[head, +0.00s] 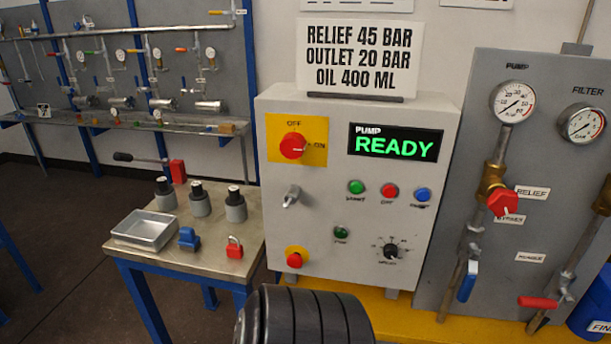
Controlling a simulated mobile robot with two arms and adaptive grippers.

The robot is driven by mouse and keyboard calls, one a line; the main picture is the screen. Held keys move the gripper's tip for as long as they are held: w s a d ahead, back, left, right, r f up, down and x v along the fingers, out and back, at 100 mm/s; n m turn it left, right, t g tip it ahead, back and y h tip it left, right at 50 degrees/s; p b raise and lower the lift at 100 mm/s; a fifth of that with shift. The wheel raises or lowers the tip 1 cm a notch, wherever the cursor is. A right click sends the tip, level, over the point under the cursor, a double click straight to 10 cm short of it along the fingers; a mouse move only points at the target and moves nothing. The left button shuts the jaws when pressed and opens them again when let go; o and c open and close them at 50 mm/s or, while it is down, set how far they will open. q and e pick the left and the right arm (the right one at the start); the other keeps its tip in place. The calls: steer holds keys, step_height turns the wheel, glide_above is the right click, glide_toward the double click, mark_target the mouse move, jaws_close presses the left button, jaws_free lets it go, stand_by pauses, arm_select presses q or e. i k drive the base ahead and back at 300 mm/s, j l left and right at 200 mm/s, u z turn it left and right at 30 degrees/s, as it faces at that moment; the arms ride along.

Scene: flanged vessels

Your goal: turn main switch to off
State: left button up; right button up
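The main switch (293,147) is a red rotary knob on a yellow plate (316,126) at the upper left of the grey control cabinet (330,210). OFF is printed above the knob and ON to its right. The knob's light mark seems to point right, toward ON. The display (395,144) beside it reads PUMP READY in green. Neither of my grippers shows; a dark rounded part, seemingly mine, rises at the bottom centre, below the cabinet and apart from the switch.
A steel-topped table (160,235) at left holds a tray (145,230), several grey cylinders, a blue block and a red padlock (234,247). The cabinet also has buttons and a lower red knob (295,258). A gauge and valve panel (480,130) stands at right.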

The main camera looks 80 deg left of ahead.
mark_target(293, 145)
steer(key=u, duration=2.4)
